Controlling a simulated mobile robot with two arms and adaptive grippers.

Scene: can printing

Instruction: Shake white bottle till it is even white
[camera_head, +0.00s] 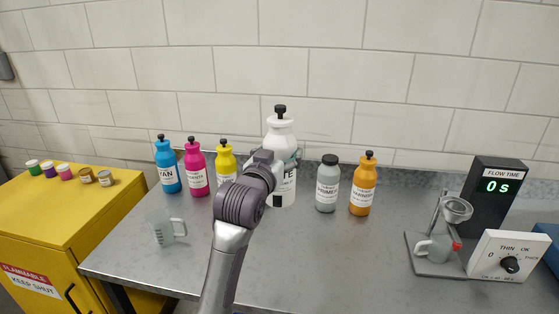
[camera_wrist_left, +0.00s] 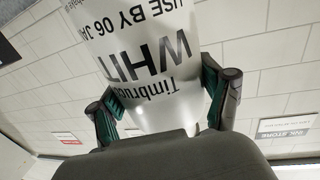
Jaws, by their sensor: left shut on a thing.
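The white bottle (camera_head: 284,142) with a black cap stands upright near the back middle of the grey table in the head view. It is larger than the other bottles. My left gripper (camera_head: 268,162) is shut on it at its left side. The arm and gripper hide part of its label. In the left wrist view the white bottle (camera_wrist_left: 150,60) fills the space between the two fingers of my left gripper (camera_wrist_left: 165,105), and its "WHITE" label shows upside down. My right gripper is not in view.
Left of it stand cyan (camera_head: 167,167), magenta (camera_head: 196,168) and yellow (camera_head: 226,165) bottles; right are grey primer (camera_head: 328,184) and orange (camera_head: 361,184) bottles. A clear beaker (camera_head: 167,228) stands front left. A flow cup stand (camera_head: 436,252), timer (camera_head: 495,194) and dial box (camera_head: 509,258) stand right.

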